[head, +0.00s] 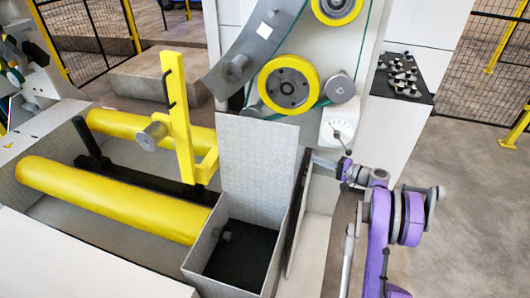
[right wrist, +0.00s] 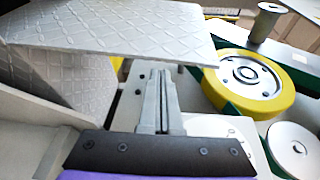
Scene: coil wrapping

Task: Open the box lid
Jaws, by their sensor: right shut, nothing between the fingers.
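The box (head: 196,266) is an open-topped metal box at the lower middle of the head view, with a dark floor inside. Its patterned grey lid (head: 258,165) stands up at the box's far side, so the box is open. My right gripper (head: 318,160) is shut and empty, to the right of the raised lid in the head view. In the right wrist view its fingers (right wrist: 160,85) are together, and the patterned lid (right wrist: 110,38) spans the upper left. I cannot tell whether the fingers touch the lid. My left gripper is not in view.
A small grey knob-like piece (head: 225,236) shows inside the box. Yellow rollers (head: 105,200) and a yellow upright bracket (head: 178,105) stand left of the box. A yellow wheel (head: 289,86) and a dial (head: 340,131) are on the machine behind. Floor at the right is clear.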

